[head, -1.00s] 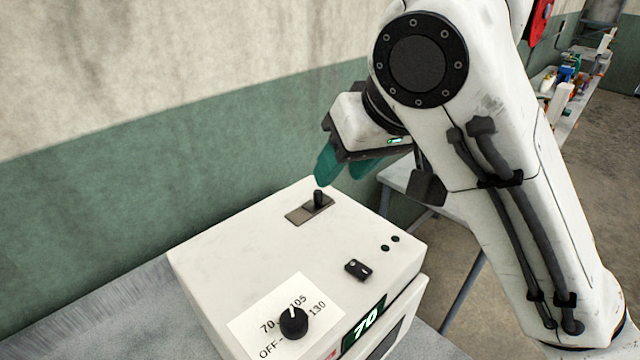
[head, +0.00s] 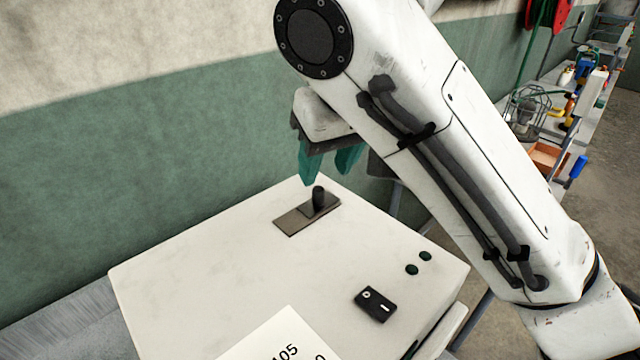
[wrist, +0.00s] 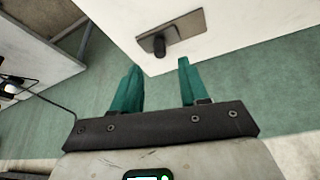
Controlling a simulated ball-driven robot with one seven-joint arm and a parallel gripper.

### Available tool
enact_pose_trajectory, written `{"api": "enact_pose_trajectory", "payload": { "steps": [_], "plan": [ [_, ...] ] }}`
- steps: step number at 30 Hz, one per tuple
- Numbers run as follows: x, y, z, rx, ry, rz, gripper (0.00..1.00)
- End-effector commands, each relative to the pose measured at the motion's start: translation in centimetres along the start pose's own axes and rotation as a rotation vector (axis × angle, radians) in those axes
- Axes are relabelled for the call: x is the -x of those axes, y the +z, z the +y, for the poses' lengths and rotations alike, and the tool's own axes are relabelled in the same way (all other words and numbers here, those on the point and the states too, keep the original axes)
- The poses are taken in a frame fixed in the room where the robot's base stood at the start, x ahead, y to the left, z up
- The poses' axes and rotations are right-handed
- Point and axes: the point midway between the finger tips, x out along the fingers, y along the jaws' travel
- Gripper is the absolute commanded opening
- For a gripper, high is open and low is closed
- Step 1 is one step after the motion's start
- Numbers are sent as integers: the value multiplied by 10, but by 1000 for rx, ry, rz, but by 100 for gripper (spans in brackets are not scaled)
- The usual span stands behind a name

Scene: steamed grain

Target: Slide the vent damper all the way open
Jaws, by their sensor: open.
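The vent damper is a flat brown-grey plate (head: 293,221) on top of the white oven box, with an upright black knob (head: 319,198) near its far right end. The plate also shows in the wrist view (wrist: 182,33), with the knob (wrist: 159,46) at its near left end. My gripper (head: 327,178) has two teal fingers pointing down. It is behind the knob at the box's far edge, apart from it. In the wrist view the open, empty fingers (wrist: 157,75) have the knob ahead, roughly in line with the space between them.
A green and cream wall (head: 120,150) stands close behind. A cluttered shelf (head: 570,110) is at the far right.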

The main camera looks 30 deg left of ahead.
Motion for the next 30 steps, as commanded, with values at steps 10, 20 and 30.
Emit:
{"api": "enact_pose_trajectory", "payload": {
  "steps": [10, 20, 30],
  "plan": [
    [-50, 0, 0, 0, 0, -1, 44],
    [-57, 0, 0, 0, 0, 1, 44],
    [-57, 0, 0, 0, 0, 1, 19]
  ]
}}
